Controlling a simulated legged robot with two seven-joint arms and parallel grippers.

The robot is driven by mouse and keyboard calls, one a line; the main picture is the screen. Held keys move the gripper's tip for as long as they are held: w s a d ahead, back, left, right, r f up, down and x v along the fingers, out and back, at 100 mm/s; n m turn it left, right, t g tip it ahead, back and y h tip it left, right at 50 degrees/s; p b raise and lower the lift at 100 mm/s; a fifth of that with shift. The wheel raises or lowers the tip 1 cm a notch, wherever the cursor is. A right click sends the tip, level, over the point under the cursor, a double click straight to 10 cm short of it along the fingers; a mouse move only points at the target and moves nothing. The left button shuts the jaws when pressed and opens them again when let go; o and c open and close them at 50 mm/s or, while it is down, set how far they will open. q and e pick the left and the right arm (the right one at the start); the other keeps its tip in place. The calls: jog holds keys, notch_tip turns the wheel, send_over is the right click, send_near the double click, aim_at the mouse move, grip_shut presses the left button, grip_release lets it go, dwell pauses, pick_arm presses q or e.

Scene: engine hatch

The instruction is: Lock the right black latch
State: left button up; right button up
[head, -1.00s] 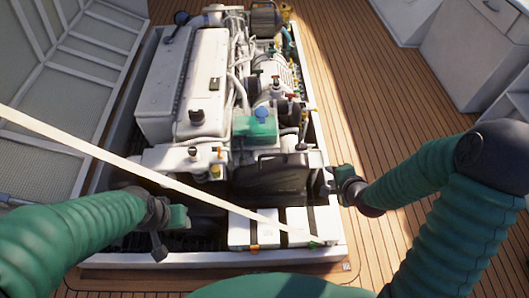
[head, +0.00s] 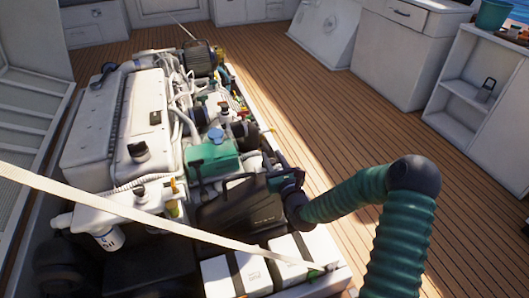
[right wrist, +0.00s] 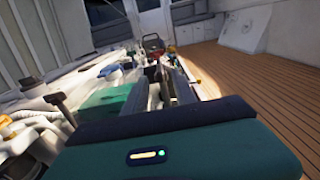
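My right gripper (head: 284,178) is over the engine bay's right side, beside the upper right corner of a dark box (head: 240,207) at the near end of the engine. In the right wrist view, its two dark fingers (right wrist: 167,88) point forward with a gap between them, and I see nothing held there. I cannot pick out the right black latch for certain; the gripper may hide it. A dark T-shaped handle (right wrist: 60,112) stands left of the gripper in the right wrist view. My left gripper is out of view.
White boxes (head: 275,262) with dark straps sit at the near edge of the bay. A pale strap (head: 130,217) crosses the view diagonally in front. The white engine (head: 115,125) and a green part (head: 210,158) lie beyond. The wooden deck (head: 310,100) to the right is open.

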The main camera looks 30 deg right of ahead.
aim_at(268, 150)
jog(key=b+x, duration=0.2)
jog(key=x, duration=0.4)
jog(key=shift+w+a+f+b, duration=0.1)
jog(key=shift+w+b, duration=0.2)
jog(key=shift+w, duration=0.2)
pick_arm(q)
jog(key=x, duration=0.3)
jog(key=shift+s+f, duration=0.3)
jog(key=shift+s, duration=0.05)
pick_arm(e)
jog(key=shift+c, duration=0.3)
grip_shut()
